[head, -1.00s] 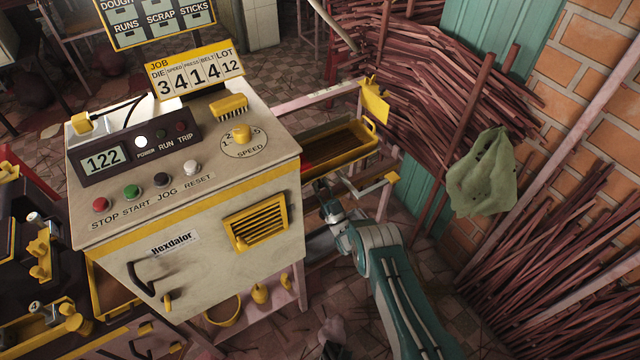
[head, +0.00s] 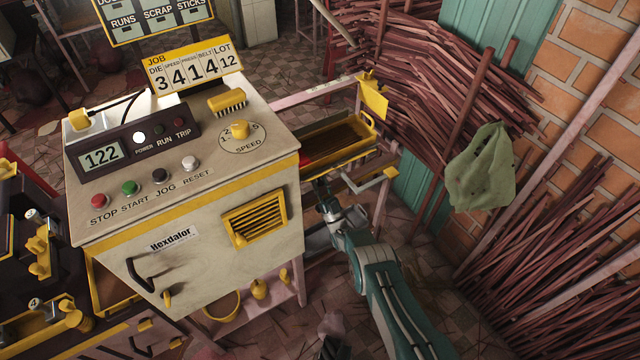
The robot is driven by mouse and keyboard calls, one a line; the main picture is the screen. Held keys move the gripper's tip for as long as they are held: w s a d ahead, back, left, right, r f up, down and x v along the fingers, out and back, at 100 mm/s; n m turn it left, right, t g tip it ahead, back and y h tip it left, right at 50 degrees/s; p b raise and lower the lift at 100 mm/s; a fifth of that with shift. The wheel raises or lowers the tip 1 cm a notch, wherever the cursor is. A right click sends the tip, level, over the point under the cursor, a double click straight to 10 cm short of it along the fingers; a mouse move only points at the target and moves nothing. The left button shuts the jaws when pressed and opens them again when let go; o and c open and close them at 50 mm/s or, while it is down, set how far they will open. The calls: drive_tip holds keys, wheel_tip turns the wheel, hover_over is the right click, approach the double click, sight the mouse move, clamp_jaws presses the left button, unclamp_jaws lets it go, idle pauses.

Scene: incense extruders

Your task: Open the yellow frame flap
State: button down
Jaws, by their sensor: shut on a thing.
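A yellow-rimmed rectangular frame (head: 359,151), dark inside, lies just right of the cream machine; I take it for the yellow frame flap. It looks close to level, and the machine hides its left end. My gripper (head: 320,184) is at the near long edge of this frame, close to the machine's right side. Its jaws are small and dark here, and it is shut at that edge. The exact contact is too small to see.
The cream machine (head: 200,255) with its buttons and yellow vent (head: 255,220) stands close left of my gripper. A yellow plate (head: 373,97) stands behind the frame, and a yellow-ended bar (head: 389,174) is right of it. A green cloth (head: 480,168) and stick bundles are further right.

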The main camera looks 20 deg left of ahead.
drive_tip(key=shift+f, duration=0.15)
drive_tip(key=shift+c, duration=2.2)
unclamp_jaws()
drive_tip(key=shift+d, duration=0.1)
drive_tip(key=v, duration=0.7)
drive_tip(key=shift+f, duration=0.2)
drive_tip(key=shift+s, duration=0.15)
